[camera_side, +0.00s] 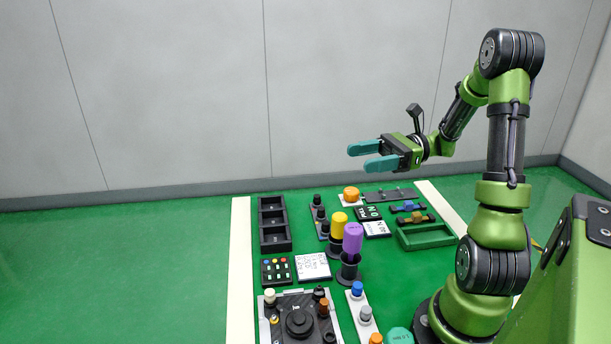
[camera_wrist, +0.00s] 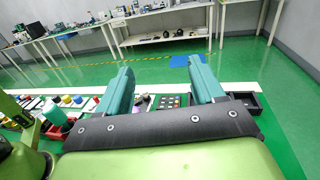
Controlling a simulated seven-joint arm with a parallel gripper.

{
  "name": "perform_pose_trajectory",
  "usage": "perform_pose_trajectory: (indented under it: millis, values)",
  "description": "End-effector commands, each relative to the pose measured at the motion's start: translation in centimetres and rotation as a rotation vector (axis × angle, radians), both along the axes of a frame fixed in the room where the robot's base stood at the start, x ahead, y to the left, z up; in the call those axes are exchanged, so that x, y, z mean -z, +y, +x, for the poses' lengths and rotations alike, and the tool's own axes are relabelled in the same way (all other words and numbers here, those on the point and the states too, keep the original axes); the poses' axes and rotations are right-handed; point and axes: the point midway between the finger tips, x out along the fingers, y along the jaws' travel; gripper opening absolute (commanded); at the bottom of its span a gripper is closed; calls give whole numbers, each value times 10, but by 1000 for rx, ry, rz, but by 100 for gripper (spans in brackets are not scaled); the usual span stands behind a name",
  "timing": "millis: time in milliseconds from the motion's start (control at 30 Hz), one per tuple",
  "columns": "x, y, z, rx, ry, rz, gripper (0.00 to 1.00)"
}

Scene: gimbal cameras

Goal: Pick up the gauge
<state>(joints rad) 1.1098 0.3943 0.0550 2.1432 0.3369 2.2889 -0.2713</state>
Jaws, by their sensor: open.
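No object is plainly recognisable as the gauge. In the side view, a blue double-ended piece (camera_side: 407,206) and a brown-gold one (camera_side: 416,218) lie at the right of the work area by a green tray (camera_side: 425,237). A teal piece with small markings (camera_side: 398,336) is cut off at the bottom edge. My gripper (camera_side: 362,157) is raised above the far part of the work area, pointing left, open with nothing between its teal fingers. In the wrist view, my gripper (camera_wrist: 160,68) is also open and empty.
Purple (camera_side: 353,238) and yellow (camera_side: 339,225) cylinders stand upright in dark holders. A dark compartment tray (camera_side: 273,242), a button pad (camera_side: 276,271), a white card (camera_side: 313,267) and a grey plate with a black dial (camera_side: 299,322) lie left. Green floor is clear further left.

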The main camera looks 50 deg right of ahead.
Motion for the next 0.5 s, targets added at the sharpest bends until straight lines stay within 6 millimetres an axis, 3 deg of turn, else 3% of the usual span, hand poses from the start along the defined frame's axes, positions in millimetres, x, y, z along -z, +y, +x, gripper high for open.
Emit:
perform_pose_trajectory:
  millis: [333,500]
  values:
    - [129,2,0,-4,7,6,67]
    - [174,1,0,-3,3,-1,67]
